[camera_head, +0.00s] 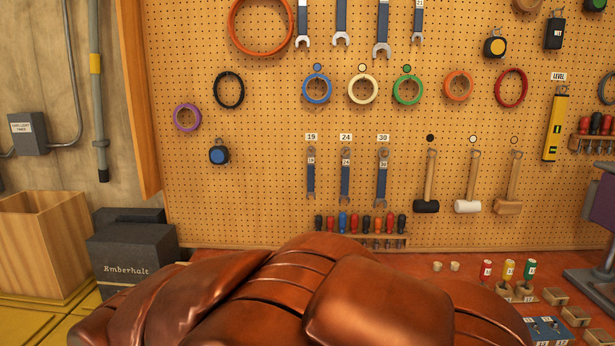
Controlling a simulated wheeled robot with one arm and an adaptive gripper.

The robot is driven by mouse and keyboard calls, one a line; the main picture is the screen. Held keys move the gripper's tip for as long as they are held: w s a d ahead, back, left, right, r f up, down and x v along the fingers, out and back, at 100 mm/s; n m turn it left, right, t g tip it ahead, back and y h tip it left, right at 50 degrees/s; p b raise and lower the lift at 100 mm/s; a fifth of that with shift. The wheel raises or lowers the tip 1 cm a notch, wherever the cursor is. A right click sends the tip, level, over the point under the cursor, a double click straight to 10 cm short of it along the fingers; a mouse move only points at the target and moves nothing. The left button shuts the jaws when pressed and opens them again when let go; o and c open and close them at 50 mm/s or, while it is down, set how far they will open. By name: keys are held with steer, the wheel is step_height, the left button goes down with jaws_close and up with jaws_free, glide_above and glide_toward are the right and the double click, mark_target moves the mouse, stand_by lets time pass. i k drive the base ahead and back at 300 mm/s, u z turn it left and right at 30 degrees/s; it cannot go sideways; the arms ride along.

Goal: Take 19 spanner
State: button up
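The 19 spanner (311,178) hangs upright on the pegboard, a slim spanner with a dark blue shank and grey ends. A white "19" label (312,137) is on the board above it, and a small tag on the spanner also reads 19. It is the leftmost and smallest of a row of three. The 24 spanner (345,182) hangs just right of it, and the 30 spanner (382,182) right of that. Nothing covers the 19 spanner. My gripper is not visible.
A rack of screwdrivers (360,241) is below the spanners. Mallets (427,205) hang to the right, coloured rings (317,89) above. A large copper-coloured plated form covers the bottom middle and hides part of the red bench (455,287). Dark boxes (135,260) stand at left.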

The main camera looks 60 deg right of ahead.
mark_target(310, 156)
steer(key=z, duration=0.6)
steer(key=i, duration=0.6)
steer(key=z, duration=0.65)
